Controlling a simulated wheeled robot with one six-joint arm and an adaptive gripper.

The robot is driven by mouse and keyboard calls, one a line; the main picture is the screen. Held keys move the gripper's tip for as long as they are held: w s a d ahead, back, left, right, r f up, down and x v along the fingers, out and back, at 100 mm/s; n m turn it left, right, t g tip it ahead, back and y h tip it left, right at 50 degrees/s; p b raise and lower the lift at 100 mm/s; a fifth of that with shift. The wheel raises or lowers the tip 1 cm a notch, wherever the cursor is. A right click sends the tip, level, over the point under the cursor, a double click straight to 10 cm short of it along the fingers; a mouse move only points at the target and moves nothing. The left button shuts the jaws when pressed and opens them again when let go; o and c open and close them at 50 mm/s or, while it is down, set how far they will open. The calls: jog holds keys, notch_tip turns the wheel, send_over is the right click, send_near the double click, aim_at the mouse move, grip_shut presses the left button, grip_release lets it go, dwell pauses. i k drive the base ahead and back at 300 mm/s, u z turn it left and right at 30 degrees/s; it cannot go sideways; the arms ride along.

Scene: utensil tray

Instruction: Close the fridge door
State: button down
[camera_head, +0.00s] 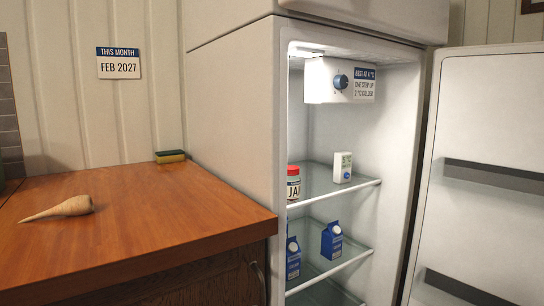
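The fridge (230,110) stands in the middle of the view with its lower compartment open. The fridge door (490,125) is swung wide open to the right, its inner face with dark-edged door shelves turned toward me. The right side and bottom of the door are cut off by the picture edge. My gripper is not in view.
Inside the fridge are a jam jar (293,184), a white carton (343,168), two blue cartons (332,240) and a dial box (325,80). A wooden counter (150,235) at left holds a pale root vegetable (70,207) and a sponge (170,156). A handled cabinet is below.

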aim_at(478, 240)
jog(key=u, duration=2.25)
jog(key=k, duration=2.45)
jog(key=z, duration=2.45)
